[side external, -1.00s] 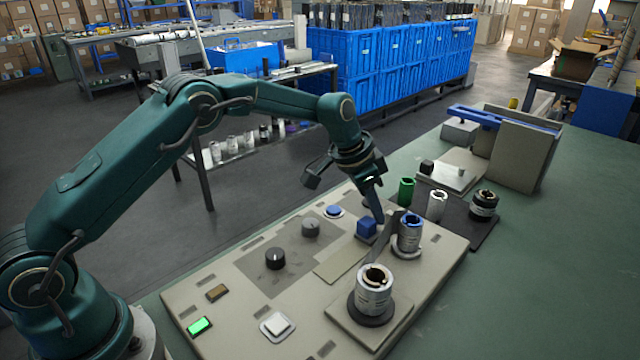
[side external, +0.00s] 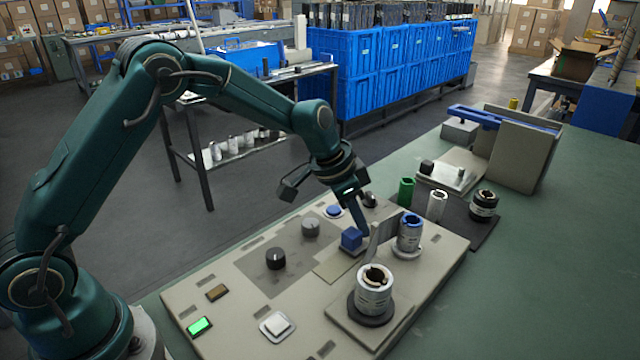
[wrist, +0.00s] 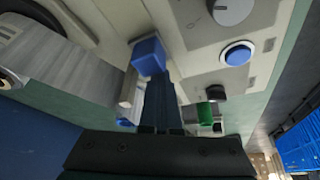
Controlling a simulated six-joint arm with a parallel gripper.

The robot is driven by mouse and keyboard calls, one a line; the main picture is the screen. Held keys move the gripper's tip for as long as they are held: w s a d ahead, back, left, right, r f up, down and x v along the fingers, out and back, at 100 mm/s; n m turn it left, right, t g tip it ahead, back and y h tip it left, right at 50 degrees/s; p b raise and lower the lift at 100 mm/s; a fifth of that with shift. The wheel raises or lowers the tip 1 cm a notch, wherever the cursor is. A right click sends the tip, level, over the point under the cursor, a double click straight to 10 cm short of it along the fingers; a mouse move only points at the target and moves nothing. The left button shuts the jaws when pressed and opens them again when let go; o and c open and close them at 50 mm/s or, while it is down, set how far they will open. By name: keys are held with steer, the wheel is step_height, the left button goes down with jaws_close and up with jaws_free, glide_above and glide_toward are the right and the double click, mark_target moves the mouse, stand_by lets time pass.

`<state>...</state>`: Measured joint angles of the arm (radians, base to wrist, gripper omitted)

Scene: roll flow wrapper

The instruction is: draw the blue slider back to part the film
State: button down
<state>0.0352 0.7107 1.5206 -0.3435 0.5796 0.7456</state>
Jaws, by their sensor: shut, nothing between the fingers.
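The blue slider (side external: 351,239) is a small cube-shaped block on its pale track (side external: 331,271) in the middle of the grey panel. It also shows in the wrist view (wrist: 148,57). A band of grey film (side external: 383,240) stands between the slider and the two metal rolls: the front roll (side external: 374,289) and the rear roll (side external: 410,232) with a blue core. My gripper (side external: 364,235) is shut and empty, pointing down, with its fingertips right against the far side of the slider. In the wrist view the shut fingers (wrist: 158,85) reach the slider's edge.
The panel (side external: 230,260) also carries black and grey knobs, a blue round button (side external: 334,211), a lit green button (side external: 200,327) and a white switch (side external: 277,325). Green, white and dark rolls (side external: 484,204) stand behind on a dark mat. Bare green table lies right.

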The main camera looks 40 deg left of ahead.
mark_target(347, 236)
steer(key=shift+s, duration=2.75)
steer(key=shift+w, duration=0.65)
steer(key=shift+r, duration=0.15)
step_height(347, 236, up, 8)
